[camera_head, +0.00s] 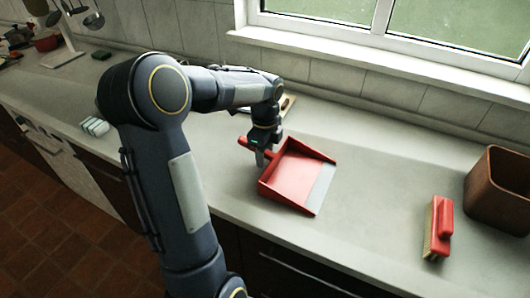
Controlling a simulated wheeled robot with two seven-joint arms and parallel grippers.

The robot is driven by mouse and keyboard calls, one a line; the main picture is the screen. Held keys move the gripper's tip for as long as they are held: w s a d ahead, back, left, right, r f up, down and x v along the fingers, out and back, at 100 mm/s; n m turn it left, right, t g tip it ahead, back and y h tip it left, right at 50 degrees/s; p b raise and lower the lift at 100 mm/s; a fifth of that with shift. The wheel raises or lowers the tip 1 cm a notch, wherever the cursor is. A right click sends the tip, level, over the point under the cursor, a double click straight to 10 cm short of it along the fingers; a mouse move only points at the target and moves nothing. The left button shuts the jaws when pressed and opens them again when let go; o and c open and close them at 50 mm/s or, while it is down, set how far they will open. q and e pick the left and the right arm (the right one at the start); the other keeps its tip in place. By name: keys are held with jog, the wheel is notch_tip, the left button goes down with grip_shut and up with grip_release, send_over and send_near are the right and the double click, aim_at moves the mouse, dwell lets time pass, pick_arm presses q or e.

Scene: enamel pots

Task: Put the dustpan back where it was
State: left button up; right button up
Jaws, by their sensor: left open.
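The red dustpan (292,177) lies on the grey countertop (375,215) near the middle of the head view. Its pale front lip points to the right, and its short red handle points to the upper left. My left gripper (264,158) is at the handle end of the dustpan, pointing down and open. I cannot tell whether its fingers touch the handle. My left arm covers much of the counter on the left. My right gripper does not show.
A red brush (439,228) with pale bristles lies at the right, beside a brown bin (500,190). White-green blocks (95,126) sit at the left front edge. A utensil stand (62,57) and a red pot (46,43) are at the far left. The counter between dustpan and brush is clear.

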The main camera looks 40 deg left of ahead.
pick_arm(q)
notch_tip(320, 180, up, 12)
jog(key=s+d+f+n+t+h, duration=0.2)
jog(key=s+d+n, duration=0.6)
jog(key=s+d, duration=0.1)
jog(key=s+d+f+n+t+h+p, duration=0.1)
jog(key=s+d+f+n+t, duration=0.1)
jog(key=s+d+n, duration=0.7)
jog(key=shift+s+f+t+h, duration=0.25)
jog(key=shift+s+t+h, duration=0.15)
jog(key=shift+s+t, duration=0.4)
